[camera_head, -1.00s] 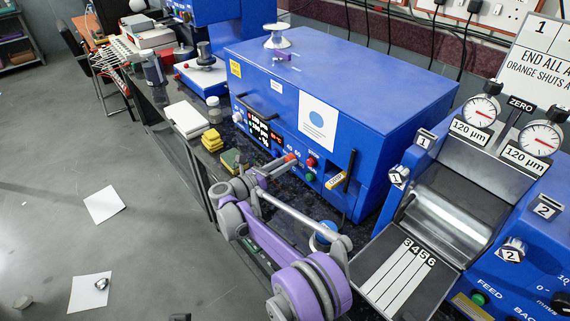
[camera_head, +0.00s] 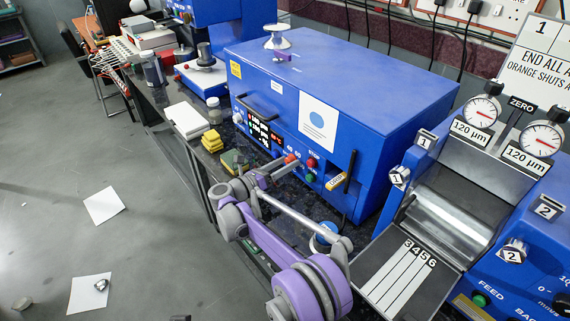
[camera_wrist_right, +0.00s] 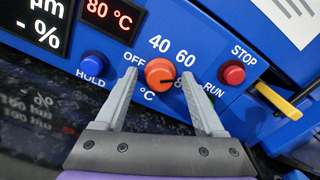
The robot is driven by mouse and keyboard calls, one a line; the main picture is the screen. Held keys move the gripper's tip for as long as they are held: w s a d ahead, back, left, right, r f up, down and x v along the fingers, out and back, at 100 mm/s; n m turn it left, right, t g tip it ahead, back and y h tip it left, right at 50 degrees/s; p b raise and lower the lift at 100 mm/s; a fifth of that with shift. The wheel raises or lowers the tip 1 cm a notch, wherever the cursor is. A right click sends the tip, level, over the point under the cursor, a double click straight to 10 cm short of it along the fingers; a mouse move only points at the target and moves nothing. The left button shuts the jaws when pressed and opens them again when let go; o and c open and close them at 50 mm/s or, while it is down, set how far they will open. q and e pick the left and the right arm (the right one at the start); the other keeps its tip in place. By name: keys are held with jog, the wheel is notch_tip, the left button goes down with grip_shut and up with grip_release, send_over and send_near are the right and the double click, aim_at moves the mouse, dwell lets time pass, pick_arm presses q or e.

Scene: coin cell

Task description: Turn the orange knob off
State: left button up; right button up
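The orange knob (camera_wrist_right: 159,72) is on the blue front panel of a machine, between the OFF, 40, 60 and 80 marks. Its dark pointer line points right, towards the partly hidden 80. In the head view the knob (camera_head: 291,158) shows small, just beyond my right gripper (camera_head: 279,165). In the right wrist view my right gripper (camera_wrist_right: 160,76) is open, with one grey finger on each side of the knob. A gap shows on both sides of the knob; whether the fingertips reach its depth is unclear. My left gripper is not in view.
A blue HOLD button (camera_wrist_right: 94,63) is left of the knob and a red STOP button (camera_wrist_right: 232,73) right of it. A display (camera_wrist_right: 112,14) reads 80 °C. A yellow-tagged lever (camera_wrist_right: 278,100) sticks out at the right. Yellow blocks (camera_head: 212,140) lie on the dark bench.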

jog(key=v, duration=1.1)
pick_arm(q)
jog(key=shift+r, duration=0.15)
pick_arm(e)
jog(key=shift+d, duration=0.1)
